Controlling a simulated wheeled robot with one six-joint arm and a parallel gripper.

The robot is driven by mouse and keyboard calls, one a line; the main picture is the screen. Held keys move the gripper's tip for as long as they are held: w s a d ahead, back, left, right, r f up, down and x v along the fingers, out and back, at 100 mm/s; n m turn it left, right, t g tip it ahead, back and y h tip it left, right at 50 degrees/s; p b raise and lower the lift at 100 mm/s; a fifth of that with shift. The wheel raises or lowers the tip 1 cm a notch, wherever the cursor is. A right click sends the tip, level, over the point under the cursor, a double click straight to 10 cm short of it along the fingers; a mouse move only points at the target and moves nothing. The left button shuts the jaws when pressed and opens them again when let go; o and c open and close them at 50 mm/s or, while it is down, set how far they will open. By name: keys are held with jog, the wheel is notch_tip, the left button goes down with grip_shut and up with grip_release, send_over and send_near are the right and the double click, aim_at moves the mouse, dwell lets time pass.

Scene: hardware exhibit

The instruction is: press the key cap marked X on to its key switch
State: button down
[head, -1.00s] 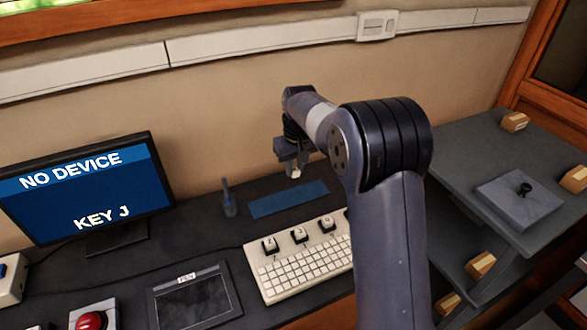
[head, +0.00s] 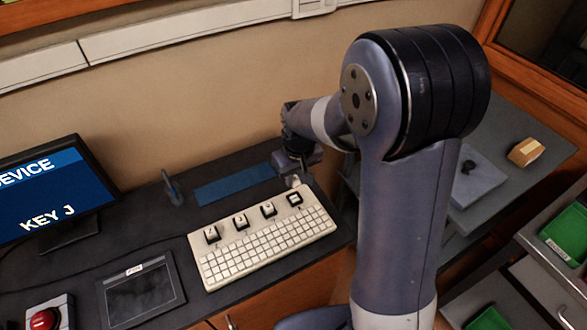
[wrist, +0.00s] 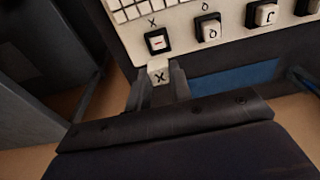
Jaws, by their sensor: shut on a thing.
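The white key cap marked X (wrist: 159,75) is gripped between the fingertips of my gripper (wrist: 158,84), its letter facing the wrist camera. The bare key switch (wrist: 157,41), dark with a pale centre, sits just beyond the cap on the keyboard (wrist: 190,14), beside a printed X. The cap appears apart from the switch, at the keyboard's back edge. In the head view my gripper (head: 294,180) is just behind the keyboard's right end, close to the switch (head: 294,199). The cap's height over the keyboard is hard to tell.
Other large capped keys (head: 240,221) stand in a row left of the bare switch. A blue strip (head: 233,184) lies behind the keyboard. A screen (head: 45,190) reads KEY J. A black-faced panel (head: 140,290) and a red button (head: 45,318) are at left.

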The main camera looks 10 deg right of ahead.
aim_at(294, 198)
jog(key=shift+f+b, duration=2.05)
jog(key=shift+f, duration=0.85)
jog(key=shift+f+b, duration=0.35)
jog(key=c, duration=0.7)
grip_release()
jog(key=shift+r, duration=0.15)
jog(key=shift+r+p, duration=2.65)
jog(key=shift+r, duration=0.75)
jog(key=shift+f, duration=0.15)
